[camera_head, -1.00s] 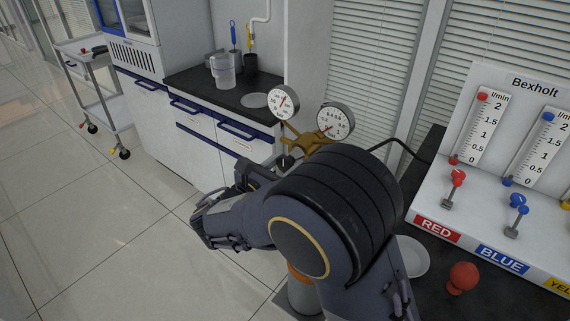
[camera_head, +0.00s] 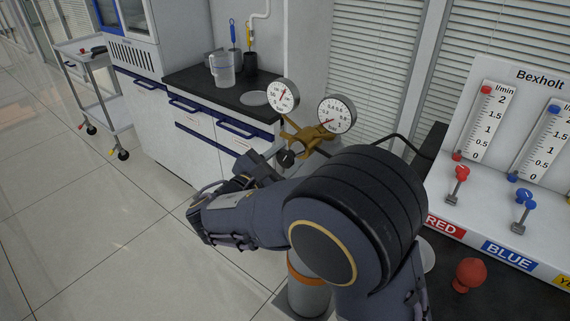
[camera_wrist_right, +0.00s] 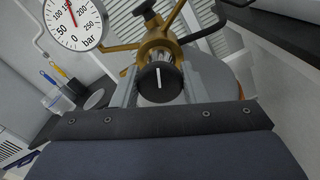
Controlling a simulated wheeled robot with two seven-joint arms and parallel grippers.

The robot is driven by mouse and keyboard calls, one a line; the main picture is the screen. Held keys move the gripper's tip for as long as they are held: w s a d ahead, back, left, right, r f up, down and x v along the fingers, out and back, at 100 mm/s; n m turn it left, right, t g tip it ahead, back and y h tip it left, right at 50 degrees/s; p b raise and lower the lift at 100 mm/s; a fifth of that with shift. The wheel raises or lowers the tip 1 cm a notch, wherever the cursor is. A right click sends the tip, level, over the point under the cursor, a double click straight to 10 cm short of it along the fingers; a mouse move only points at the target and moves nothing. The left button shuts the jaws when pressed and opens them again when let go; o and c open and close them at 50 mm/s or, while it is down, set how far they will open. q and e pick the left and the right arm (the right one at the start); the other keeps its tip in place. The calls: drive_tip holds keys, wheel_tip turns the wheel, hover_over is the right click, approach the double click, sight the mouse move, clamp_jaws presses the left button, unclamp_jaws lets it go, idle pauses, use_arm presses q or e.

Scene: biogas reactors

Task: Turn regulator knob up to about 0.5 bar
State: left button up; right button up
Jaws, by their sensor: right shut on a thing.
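The gold regulator (camera_head: 308,138) carries two round dials. Its black knob (camera_wrist_right: 160,83) has a white mark pointing nearly straight up in the wrist view; it also shows in the head view (camera_head: 286,158). My right gripper (camera_wrist_right: 160,90) has a finger on each side of the knob and is shut on it. The low-pressure dial (camera_head: 337,115) has its red needle at the lower left, near the bottom of its scale. The other dial (camera_head: 283,96), marked to 250 bar, has its needle near 150 in the wrist view (camera_wrist_right: 73,22). My left gripper is out of view.
A white flowmeter panel (camera_head: 500,130) with red and blue valves stands at the right. A red round-topped object (camera_head: 469,274) sits on the dark bench beside my arm. A grey cylinder (camera_head: 308,298) stands below the regulator.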

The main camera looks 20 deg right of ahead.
drive_tip(key=m+b, duration=0.2)
drive_tip(key=m, duration=0.1)
drive_tip(key=m+b, duration=0.1)
drive_tip(key=shift+f+m, duration=0.3)
drive_tip(key=shift+m, duration=0.1)
drive_tip(key=m+b, duration=1.4)
drive_tip(key=b, duration=0.2)
drive_tip(key=shift+r+m+b, duration=0.15)
drive_tip(key=shift+m+b, duration=1.55)
drive_tip(key=shift+m, duration=0.2)
drive_tip(key=o, duration=0.9)
drive_tip(key=shift+r, duration=0.1)
